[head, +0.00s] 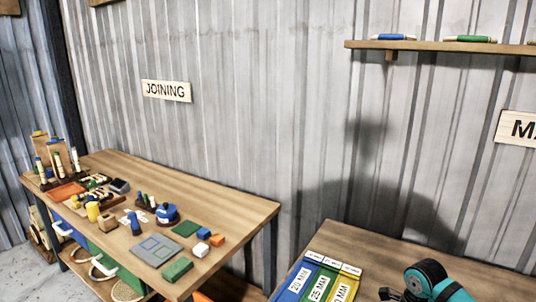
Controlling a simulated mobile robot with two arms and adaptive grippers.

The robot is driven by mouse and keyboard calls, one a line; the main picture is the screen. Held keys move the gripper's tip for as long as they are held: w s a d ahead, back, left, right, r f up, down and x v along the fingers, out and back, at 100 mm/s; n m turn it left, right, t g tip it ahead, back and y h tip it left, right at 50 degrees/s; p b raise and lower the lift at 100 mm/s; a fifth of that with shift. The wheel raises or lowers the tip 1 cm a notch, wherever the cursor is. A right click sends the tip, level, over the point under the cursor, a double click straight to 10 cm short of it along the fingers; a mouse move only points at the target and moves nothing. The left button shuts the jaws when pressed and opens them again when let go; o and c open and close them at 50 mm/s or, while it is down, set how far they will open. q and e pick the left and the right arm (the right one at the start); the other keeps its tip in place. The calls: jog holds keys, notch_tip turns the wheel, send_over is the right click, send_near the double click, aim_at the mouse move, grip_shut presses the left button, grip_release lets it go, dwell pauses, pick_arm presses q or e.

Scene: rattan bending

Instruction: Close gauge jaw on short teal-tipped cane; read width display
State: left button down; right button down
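I cannot make out a gauge, its jaw or a width display in the head view. No short teal-tipped cane can be picked out. Several pale sticks with coloured ends (57,163) stand upright at the far left of the joining table (235,204). Their tips are too small to tell apart surely.
Blue, green and yellow labelled bins (318,284) sit on a nearer table (372,254). The joining table holds a grey mat (154,250) and several small blocks. A wall shelf (440,47) carries bundles.

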jog(key=shift+f+b, duration=0.95)
jog(key=shift+f, duration=0.15)
dwell(0.9)
jog(key=shift+s+d, duration=0.1)
jog(key=shift+d, duration=0.05)
dwell(0.4)
jog(key=shift+a+f+b, duration=0.1)
jog(key=shift+a+b, duration=0.25)
dwell(0.5)
jog(key=shift+w+a, duration=0.45)
dwell(0.9)
jog(key=shift+w+a+b, duration=0.15)
jog(key=shift+a+b, duration=0.1)
jog(key=shift+b, duration=0.2)
jog(key=shift+r, duration=0.2)
notch_tip(320, 180, up, 7)
jog(key=p, duration=0.4)
dwell(0.9)
jog(key=shift+f, duration=0.1)
